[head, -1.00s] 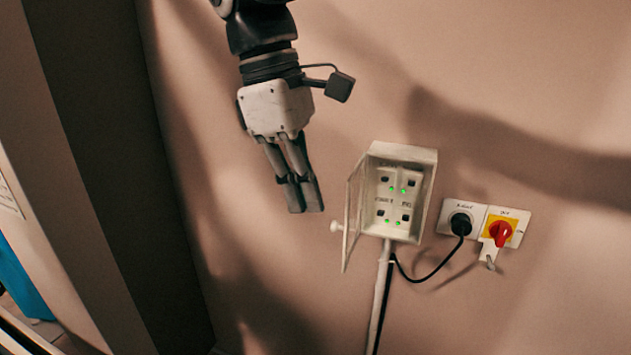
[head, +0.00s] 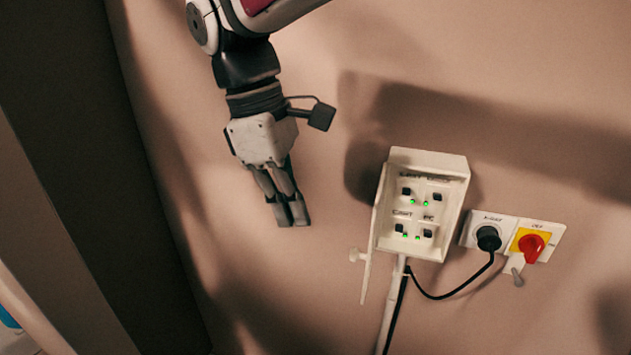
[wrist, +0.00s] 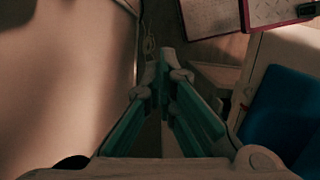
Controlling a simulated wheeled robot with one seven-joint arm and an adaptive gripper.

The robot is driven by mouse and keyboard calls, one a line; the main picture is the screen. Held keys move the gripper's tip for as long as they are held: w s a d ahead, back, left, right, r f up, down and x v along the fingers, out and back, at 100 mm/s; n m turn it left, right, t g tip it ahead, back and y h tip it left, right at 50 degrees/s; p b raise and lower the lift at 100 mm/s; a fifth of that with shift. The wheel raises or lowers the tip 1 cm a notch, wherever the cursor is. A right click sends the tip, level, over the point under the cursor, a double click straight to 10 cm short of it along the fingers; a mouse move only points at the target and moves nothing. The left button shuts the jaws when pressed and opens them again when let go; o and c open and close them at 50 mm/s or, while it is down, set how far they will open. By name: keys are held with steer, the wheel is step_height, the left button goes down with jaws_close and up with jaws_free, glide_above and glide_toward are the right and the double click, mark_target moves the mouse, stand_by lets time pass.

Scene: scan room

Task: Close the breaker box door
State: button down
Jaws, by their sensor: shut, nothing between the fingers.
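The white breaker box (head: 448,208) is fixed to the wall right of centre in the head view. Its front is open, showing several black switches and green lights. Its door (head: 367,245) stands open at the box's left side, seen nearly edge-on, with a small white knob (head: 355,256) on it. My gripper (head: 292,222) is shut and empty, pointing down, to the left of the door and apart from it. In the wrist view my gripper's fingers (wrist: 167,75) show close together; the box and door do not show there.
A black plug (head: 488,238) in a socket and a red rotary switch (head: 531,245) on a yellow plate are right of the box. A cable and a white conduit (head: 392,305) run below it. A clipboard (wrist: 275,12) and a blue surface (wrist: 280,120) show in the wrist view.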

steer(key=s+d+f, duration=0.1)
steer(key=d+f, duration=0.3)
steer(key=d, duration=0.1)
steer(key=shift+s+f+p, duration=0.15)
steer(key=shift+p, duration=0.3)
